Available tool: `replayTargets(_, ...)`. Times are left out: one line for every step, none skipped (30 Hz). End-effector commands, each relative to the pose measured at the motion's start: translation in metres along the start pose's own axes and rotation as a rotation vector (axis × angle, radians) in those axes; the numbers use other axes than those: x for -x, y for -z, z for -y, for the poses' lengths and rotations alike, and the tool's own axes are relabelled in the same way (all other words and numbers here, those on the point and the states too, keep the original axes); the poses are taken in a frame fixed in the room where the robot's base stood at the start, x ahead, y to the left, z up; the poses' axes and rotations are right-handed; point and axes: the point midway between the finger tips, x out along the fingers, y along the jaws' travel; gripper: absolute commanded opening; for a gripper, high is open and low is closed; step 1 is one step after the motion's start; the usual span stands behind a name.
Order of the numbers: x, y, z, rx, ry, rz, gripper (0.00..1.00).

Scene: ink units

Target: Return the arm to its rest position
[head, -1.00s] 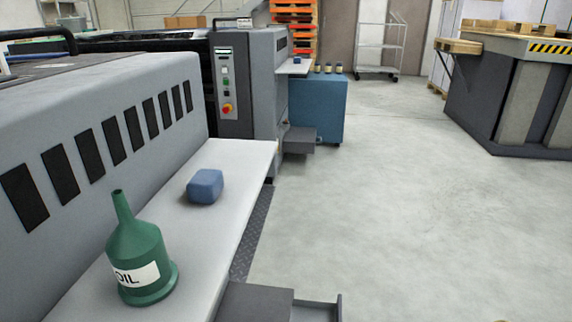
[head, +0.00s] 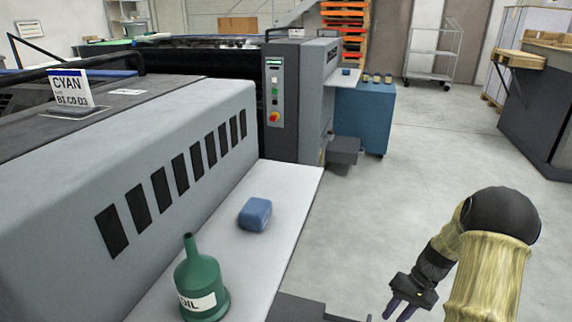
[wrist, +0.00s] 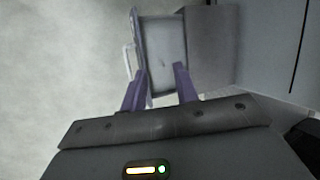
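My gripper (head: 402,309) is at the lower right in the head view, in front of my bent arm and over the floor beside the machine. In the wrist view its two purple fingers (wrist: 160,88) are apart with nothing between them, so it is open and empty. Beyond the fingers is a grey box-like surface (wrist: 165,45), apart from them.
A white shelf (head: 290,190) runs along the grey printing machine (head: 130,130). A blue cabinet (head: 365,115) stands farther back. The concrete floor (head: 440,150) at right is largely clear.

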Motion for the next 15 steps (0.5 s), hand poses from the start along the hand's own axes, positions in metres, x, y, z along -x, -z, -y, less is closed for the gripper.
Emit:
replayTargets(0.014,-0.010,0.019,0.013,-0.048,-0.013,0.30)
replayTargets(0.019,-0.015,0.028,0.016,-0.075,-0.022,0.30)
replayTargets(0.025,-0.021,0.039,0.022,-0.110,-0.035,0.30)
replayTargets(0.029,-0.027,0.047,0.026,-0.135,-0.048,0.30)
replayTargets(0.034,-0.032,0.055,0.030,-0.159,-0.061,0.30)
replayTargets(0.039,-0.039,0.065,0.037,-0.191,-0.079,0.30)
replayTargets(0.043,-0.045,0.073,0.044,-0.212,-0.093,0.30)
replayTargets(0.048,-0.051,0.081,0.050,-0.233,-0.109,0.30)
replayTargets(0.053,-0.059,0.091,0.058,-0.260,-0.130,0.30)
replayTargets(0.056,-0.065,0.099,0.066,-0.279,-0.148,0.30)
replayTargets(0.060,-0.072,0.105,0.074,-0.297,-0.165,0.30)
replayTargets(0.065,-0.080,0.115,0.083,-0.318,-0.190,0.30)
replayTargets(0.068,-0.087,0.121,0.091,-0.333,-0.209,0.30)
replayTargets(0.071,-0.093,0.128,0.101,-0.348,-0.228,0.30)
replayTargets(0.075,-0.102,0.136,0.111,-0.363,-0.254,0.30)
